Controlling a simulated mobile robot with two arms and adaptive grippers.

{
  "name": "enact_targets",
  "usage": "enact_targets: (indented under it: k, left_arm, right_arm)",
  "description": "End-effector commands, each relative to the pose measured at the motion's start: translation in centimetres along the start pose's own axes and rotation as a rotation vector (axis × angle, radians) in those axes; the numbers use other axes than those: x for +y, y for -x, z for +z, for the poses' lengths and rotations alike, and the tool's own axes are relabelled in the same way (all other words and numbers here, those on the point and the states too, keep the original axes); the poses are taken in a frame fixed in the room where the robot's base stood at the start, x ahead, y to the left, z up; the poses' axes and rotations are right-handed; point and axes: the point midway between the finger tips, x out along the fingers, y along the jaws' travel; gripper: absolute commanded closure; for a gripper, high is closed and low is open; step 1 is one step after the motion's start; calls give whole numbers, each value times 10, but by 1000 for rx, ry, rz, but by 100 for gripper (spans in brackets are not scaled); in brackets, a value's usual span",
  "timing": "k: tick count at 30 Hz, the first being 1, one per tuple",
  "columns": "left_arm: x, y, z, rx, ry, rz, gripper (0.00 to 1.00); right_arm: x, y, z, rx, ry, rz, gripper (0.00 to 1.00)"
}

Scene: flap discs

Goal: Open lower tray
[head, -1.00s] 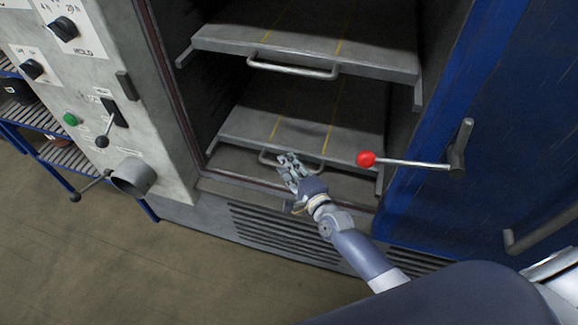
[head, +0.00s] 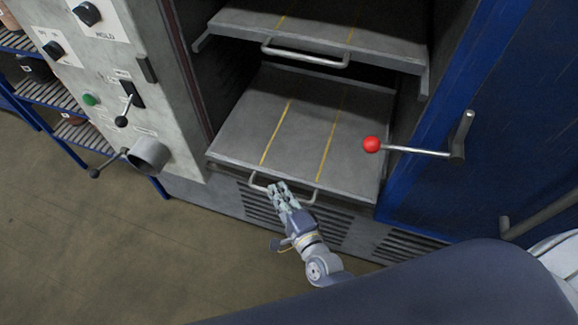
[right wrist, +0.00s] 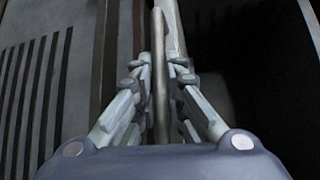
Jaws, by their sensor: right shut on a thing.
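The lower tray (head: 300,125) is a grey metal shelf with two yellow lines, pulled partly out of the cabinet past its front frame. Its bar handle (head: 310,197) runs along the front edge. In the right wrist view, the handle bar (right wrist: 160,85) stands between the fingers of the right gripper (right wrist: 163,75). The upper tray (head: 330,22), with its own handle (head: 305,55), sits above inside the cabinet. My left gripper is not in view.
The blue door (head: 500,130) stands open on the right, with a red-knobbed lever (head: 373,144) reaching toward the tray. A grey control panel (head: 110,70) is on the left, with a blue rack (head: 45,85) beyond it. Open floor (head: 110,250) lies at front left.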

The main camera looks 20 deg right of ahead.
Motion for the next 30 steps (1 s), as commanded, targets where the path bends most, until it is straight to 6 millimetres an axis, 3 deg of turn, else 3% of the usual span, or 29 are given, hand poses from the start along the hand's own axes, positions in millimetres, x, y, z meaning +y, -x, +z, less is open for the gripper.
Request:
enact_targets:
  k: [6, 15, 22, 30]
  left_arm:
    - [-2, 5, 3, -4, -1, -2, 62]
    - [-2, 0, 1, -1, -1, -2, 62]
    - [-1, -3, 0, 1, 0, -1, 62]
    - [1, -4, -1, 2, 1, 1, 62]
  right_arm:
    - [18, 54, 53, -3, -3, 10, 100]
    - [36, 113, 113, -3, -2, 6, 100]
    - [43, 139, 139, -2, 0, 4, 100]
    - [45, 149, 148, -2, 2, 2, 100]
